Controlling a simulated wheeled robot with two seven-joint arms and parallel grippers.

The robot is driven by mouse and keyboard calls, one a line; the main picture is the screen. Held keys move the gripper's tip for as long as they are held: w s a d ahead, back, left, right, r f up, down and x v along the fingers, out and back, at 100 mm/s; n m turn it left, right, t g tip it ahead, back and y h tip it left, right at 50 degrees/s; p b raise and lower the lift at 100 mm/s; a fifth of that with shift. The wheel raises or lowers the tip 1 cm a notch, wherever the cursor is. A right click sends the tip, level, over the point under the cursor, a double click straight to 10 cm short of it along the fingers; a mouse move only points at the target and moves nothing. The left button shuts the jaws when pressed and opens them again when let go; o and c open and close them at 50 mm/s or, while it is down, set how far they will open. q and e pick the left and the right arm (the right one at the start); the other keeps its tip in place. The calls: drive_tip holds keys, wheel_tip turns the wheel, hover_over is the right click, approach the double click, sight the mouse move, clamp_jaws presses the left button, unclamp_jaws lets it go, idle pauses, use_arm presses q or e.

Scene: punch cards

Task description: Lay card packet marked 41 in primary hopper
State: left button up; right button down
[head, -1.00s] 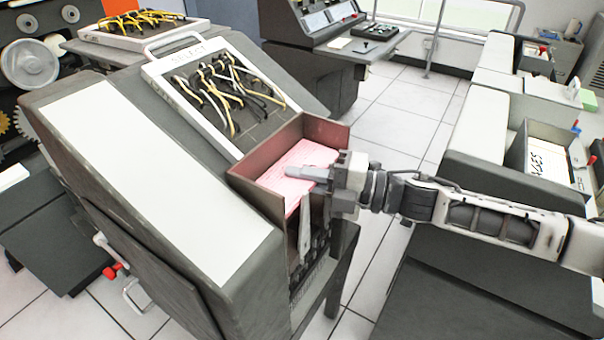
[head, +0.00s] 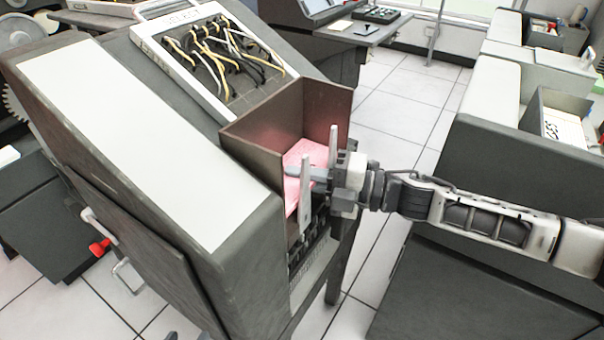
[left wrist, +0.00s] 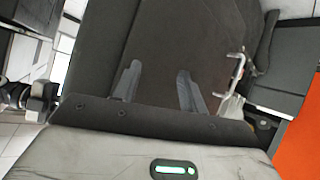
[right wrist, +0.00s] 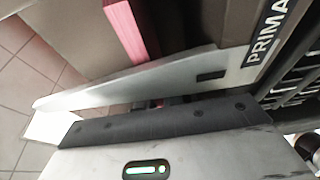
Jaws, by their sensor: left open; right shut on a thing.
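The primary hopper (head: 262,152) is a brown, open-topped box on the grey machine; a label reading "PRIMA" shows in the right wrist view (right wrist: 266,32). The pink card packet (head: 293,198) is inside the hopper walls, low down, partly hidden by a pale upright guide and my gripper. Its pink edge shows in the right wrist view (right wrist: 126,28). No number is readable on it. My right gripper (head: 305,173) is shut on the packet at the hopper's open side. Whether the packet rests on the hopper floor is hidden. My left gripper (left wrist: 156,84) is open and empty beside a dark panel.
A plugboard with looped wires (head: 222,62) lies on the sloped top behind. A grey machine (head: 500,150) stands to the right. Tiled floor (head: 395,110) lies between.

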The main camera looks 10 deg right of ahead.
drive_tip(key=shift+f, duration=0.1)
drive_tip(key=c, duration=1.5)
unclamp_jaws()
drive_tip(key=shift+o, duration=0.2)
drive_tip(key=b+v, duration=0.1)
drive_tip(key=v, duration=0.6)
drive_tip(key=shift+d, duration=0.2)
drive_tip(key=shift+s+f, duration=0.1)
